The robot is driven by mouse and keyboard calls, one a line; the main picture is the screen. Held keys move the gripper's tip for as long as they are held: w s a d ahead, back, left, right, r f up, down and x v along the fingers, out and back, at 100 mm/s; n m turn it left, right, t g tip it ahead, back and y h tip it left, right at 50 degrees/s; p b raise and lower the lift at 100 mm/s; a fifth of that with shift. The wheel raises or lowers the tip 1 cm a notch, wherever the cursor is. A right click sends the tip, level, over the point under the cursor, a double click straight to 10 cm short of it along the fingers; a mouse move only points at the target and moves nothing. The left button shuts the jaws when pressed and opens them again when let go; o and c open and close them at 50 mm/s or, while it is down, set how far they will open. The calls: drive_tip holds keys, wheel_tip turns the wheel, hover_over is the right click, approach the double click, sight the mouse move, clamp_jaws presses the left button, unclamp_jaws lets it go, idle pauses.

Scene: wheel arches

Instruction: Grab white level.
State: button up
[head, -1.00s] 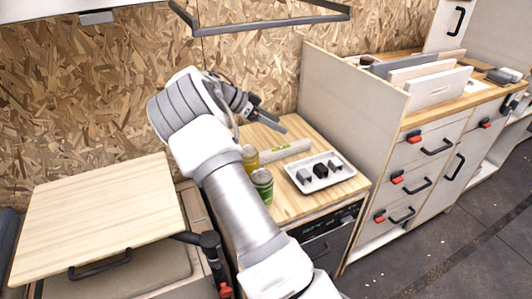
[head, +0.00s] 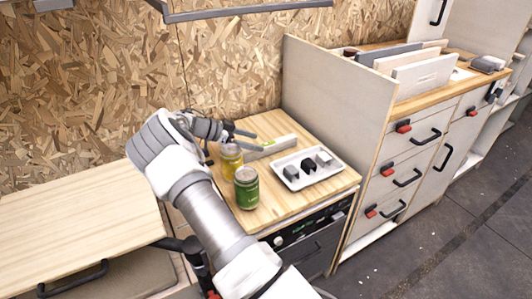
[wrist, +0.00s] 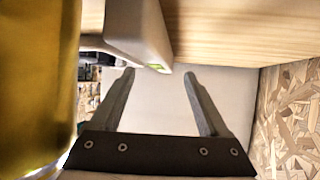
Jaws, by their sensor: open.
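The white level (head: 280,147), a pale bar with a green mark, lies on the wooden counter behind the cans. In the wrist view its end (wrist: 138,30) shows at the top, against the wood and above the left fingertip. My gripper (head: 256,141) is open at the left end of the level, low over the counter. In the wrist view the gap between its fingers (wrist: 160,76) is empty. The part of the level behind the fingers and the yellow can is hidden in the head view.
A yellow can (head: 230,161) stands close to my gripper and fills the left of the wrist view (wrist: 38,80). A green can (head: 246,188) stands in front of it. A white tray (head: 318,180) with small dark and grey blocks sits right. A chipboard wall (head: 230,60) rises behind.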

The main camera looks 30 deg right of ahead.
sight(265, 144)
drive_tip(key=shift+b+x, duration=0.6)
drive_tip(key=shift+x, duration=2.1)
clamp_jaws()
